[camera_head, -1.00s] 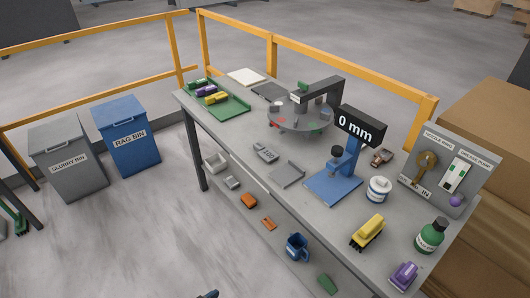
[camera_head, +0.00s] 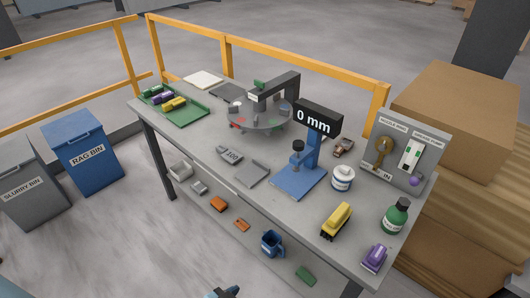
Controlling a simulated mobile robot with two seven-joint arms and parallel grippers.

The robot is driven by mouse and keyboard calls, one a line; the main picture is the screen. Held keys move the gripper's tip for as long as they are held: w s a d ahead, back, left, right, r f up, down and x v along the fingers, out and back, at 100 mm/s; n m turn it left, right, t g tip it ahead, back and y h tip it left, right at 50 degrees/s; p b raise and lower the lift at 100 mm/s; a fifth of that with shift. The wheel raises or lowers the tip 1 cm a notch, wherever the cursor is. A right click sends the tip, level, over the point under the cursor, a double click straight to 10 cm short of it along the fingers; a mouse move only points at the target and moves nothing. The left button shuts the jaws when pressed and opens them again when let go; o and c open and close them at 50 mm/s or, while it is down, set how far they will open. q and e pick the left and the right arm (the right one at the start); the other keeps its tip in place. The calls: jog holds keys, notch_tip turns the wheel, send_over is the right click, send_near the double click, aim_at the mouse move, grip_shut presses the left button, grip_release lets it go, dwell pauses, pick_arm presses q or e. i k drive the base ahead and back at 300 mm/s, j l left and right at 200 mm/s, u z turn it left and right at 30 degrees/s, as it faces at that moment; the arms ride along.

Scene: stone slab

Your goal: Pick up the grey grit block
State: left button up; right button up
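A small grey block with dark markings like "500" (camera_head: 230,155) lies on the grey workbench (camera_head: 213,135), left of a flat grey tray (camera_head: 252,173). It looks like the grey grit block, but the marking is too small to read surely. Another small grey piece (camera_head: 198,188) lies on the lower shelf. A dark and blue part at the bottom edge, seemingly my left gripper (camera_head: 224,292), is well below and apart from the bench; its fingers are not clear. My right gripper is not in view.
A yellow railing (camera_head: 270,66) runs behind.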

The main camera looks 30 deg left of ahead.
aim_at(231, 156)
jog(key=j+z, duration=0.35)
jog(key=j, duration=0.15)
jog(key=j+z, duration=0.35)
jog(key=j, duration=0.15)
jog(key=j+z, duration=0.1)
jog(key=j, duration=0.35)
jog(key=k+j+z, duration=0.1)
jog(key=j, duration=0.3)
jog(key=k+j+z, duration=0.1)
jog(key=j, duration=0.3)
jog(key=k+j, duration=0.15)
jog(key=j, duration=0.25)
jog(key=k+j+z, duration=0.15)
jog(key=j, duration=0.25)
jog(key=i+j, duration=0.05)
